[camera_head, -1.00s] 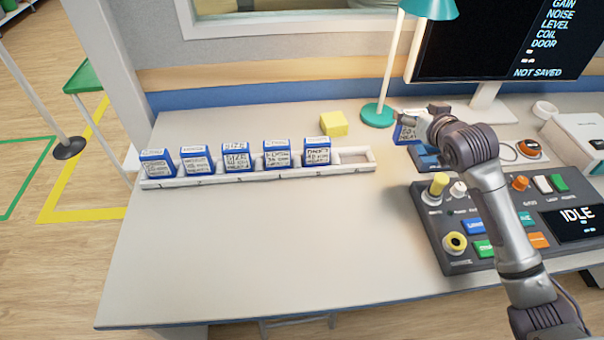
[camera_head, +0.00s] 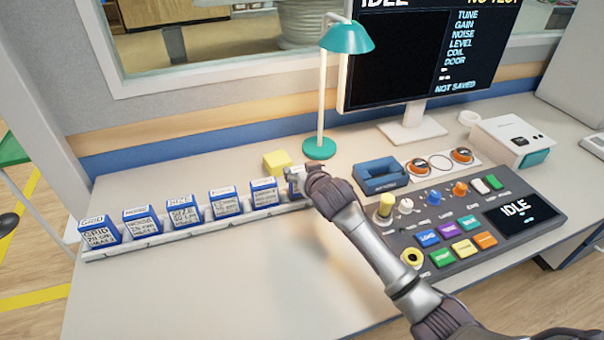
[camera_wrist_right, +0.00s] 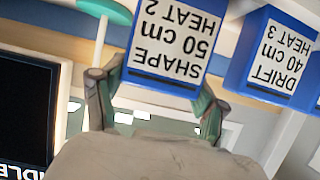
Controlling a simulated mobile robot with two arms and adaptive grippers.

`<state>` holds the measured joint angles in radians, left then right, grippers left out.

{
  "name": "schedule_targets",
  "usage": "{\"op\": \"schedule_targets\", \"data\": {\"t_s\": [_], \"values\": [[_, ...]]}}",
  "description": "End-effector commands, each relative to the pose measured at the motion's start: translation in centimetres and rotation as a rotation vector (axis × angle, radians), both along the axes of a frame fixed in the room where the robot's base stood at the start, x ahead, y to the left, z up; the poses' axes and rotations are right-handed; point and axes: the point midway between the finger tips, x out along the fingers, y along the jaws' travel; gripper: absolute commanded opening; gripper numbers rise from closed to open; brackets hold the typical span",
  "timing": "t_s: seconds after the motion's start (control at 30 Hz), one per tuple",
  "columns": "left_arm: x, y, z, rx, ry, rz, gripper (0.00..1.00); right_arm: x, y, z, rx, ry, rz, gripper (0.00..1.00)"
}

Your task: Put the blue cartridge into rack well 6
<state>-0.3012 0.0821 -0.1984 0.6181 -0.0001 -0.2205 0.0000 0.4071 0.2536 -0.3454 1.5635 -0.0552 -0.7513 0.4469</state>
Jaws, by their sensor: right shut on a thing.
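My right gripper (camera_head: 304,183) is at the right end of the white rack (camera_head: 150,240). In the right wrist view its fingers (camera_wrist_right: 155,98) are shut on the blue cartridge (camera_wrist_right: 168,45), labelled SHAPE 50 cm HEAT 2. In the head view only a small part of this cartridge (camera_head: 294,183) shows. Several other blue cartridges stand in the rack; the nearest (camera_head: 263,194) is labelled DRIFT in the right wrist view (camera_wrist_right: 275,55). The gripper hides the rack's end well, so I cannot tell whether the held cartridge is seated. My left gripper is out of view.
A yellow cube (camera_head: 276,162) lies just behind the rack's right end, near the teal lamp (camera_head: 319,149). A blue holder (camera_head: 380,176), empty, sits behind the control panel (camera_head: 425,262). The table in front of the rack is clear.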

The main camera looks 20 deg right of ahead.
Motion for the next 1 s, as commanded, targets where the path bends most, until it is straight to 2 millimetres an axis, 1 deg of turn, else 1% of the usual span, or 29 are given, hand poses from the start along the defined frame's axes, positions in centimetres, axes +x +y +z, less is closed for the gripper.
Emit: {"op": "schedule_targets", "data": {"t_s": [0.03,0.1,0.37,0.5,0.53,0.63,0.67,1.0], "values": [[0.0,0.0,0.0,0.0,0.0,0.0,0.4,0.0,0.0,-0.7,-0.001,0.0,0.0,0.35],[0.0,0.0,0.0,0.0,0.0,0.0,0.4,0.0,0.0,-1.3,-0.001,-0.001,0.0,0.35],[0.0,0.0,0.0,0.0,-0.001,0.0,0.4,0.0,0.0,-1.4,0.0,-0.003,0.001,0.35],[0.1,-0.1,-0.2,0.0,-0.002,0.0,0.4,0.0,0.0,-1.8,0.0,-0.002,0.001,0.35],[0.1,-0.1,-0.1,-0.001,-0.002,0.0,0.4,0.0,0.0,-1.7,0.0,-0.001,0.001,0.77],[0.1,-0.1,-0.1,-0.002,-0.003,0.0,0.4,0.0,0.0,-1.7,0.0,-0.001,0.001,0.94],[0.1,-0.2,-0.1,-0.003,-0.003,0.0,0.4,0.0,0.0,-1.7,0.0,-0.001,0.001,0.97],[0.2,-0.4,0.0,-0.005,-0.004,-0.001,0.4,0.0,0.0,-1.5,0.0,-0.002,0.001,0.97]]}}
